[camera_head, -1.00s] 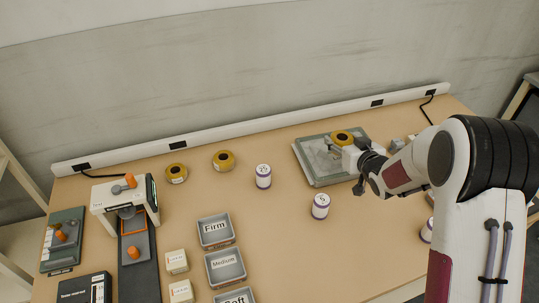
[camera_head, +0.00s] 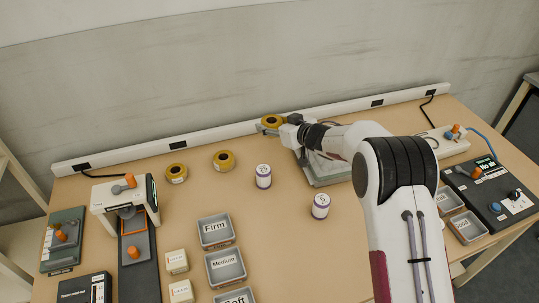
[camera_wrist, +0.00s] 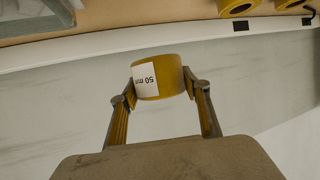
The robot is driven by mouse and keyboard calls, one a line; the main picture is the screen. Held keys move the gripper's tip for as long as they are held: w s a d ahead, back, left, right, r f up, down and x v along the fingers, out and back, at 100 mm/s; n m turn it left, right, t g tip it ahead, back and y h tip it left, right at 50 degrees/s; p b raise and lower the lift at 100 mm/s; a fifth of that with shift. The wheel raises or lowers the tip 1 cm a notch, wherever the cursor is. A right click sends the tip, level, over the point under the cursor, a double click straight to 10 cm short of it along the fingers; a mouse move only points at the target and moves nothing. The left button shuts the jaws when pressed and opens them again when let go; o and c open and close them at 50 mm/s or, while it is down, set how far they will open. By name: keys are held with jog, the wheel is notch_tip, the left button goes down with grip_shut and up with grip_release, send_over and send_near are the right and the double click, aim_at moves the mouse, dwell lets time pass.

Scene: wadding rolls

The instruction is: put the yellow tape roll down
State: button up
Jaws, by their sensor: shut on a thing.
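A yellow tape roll (camera_head: 271,120) is held in my gripper (camera_head: 272,128) near the back of the table, in front of the white power strip in the head view. In the wrist view the same roll (camera_wrist: 158,76) sits between both fingers and shows a white "50 mm" label. My gripper is shut on it. Two more yellow tape rolls stand on the table: one at the left (camera_head: 176,173) and one to its right (camera_head: 223,160). The held roll appears raised above the table, but its exact height is hard to tell.
A grey-green tray (camera_head: 325,172) lies partly under my arm. Two white-and-purple rolls, one at the middle (camera_head: 263,176) and one nearer (camera_head: 320,206), stand upright. A bin marked Firm (camera_head: 216,231) is in front. Bare table lies between the left rolls and the held roll.

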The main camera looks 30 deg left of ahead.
jog(key=shift+a, duration=0.35)
send_over(270, 155)
jog(key=shift+f, duration=3.15)
jog(key=shift+f, duration=1.85)
jog(key=shift+f, duration=0.15)
jog(key=o, duration=1.1)
